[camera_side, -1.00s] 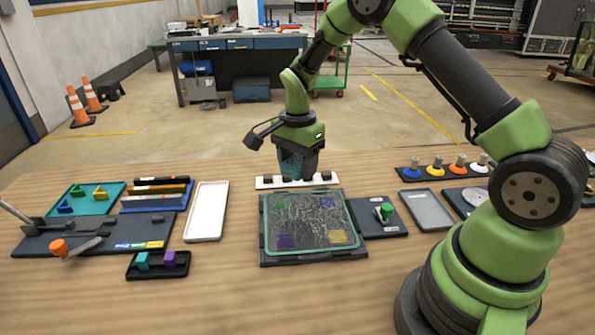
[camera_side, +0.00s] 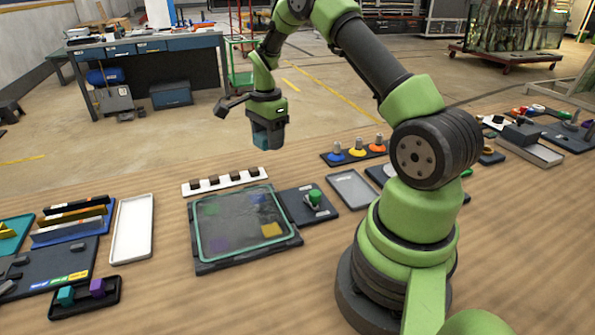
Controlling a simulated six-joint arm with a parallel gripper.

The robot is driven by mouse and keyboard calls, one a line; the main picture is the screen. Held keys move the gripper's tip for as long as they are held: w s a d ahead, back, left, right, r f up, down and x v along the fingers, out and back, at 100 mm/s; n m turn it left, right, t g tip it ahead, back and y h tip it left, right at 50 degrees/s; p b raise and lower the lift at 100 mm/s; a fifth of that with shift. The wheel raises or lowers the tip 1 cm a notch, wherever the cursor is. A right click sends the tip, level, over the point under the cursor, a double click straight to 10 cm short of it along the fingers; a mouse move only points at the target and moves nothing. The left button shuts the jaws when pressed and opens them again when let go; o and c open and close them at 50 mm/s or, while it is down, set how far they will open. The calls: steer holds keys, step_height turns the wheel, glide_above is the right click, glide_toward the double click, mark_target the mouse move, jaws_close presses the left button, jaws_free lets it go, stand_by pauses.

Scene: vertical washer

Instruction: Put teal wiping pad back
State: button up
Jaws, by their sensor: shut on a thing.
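My gripper (camera_side: 268,145) points down in the air above the far side of the table. It is shut on a teal piece (camera_side: 262,136), which looks like the teal wiping pad; the fingers hide much of it. Below and to the left lies a white strip (camera_side: 232,184) with several dark blocks on it. In front of it a dark framed panel (camera_side: 205,266) with a teal rim lies flat, with faint coloured patches under its clear surface. At the front left, a black tray (camera_side: 113,300) holds a teal block (camera_side: 66,295) and a purple block (camera_side: 97,288).
A white tray (camera_side: 132,228) lies left of the panel. A dark plate with a green knob (camera_side: 314,197), a grey tray (camera_side: 351,190) and coloured knobs (camera_side: 357,147) stand to the right. Wooden table (camera_side: 200,310) is bare in front of the panel.

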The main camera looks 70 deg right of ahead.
mark_target(306, 167)
steer(key=s+d+m, duration=0.4)
steer(key=s+d, duration=0.2)
steer(key=d, duration=0.3)
step_height(306, 167, down, 10)
steer(key=shift+r, duration=0.1)
steer(key=o, duration=0.9)
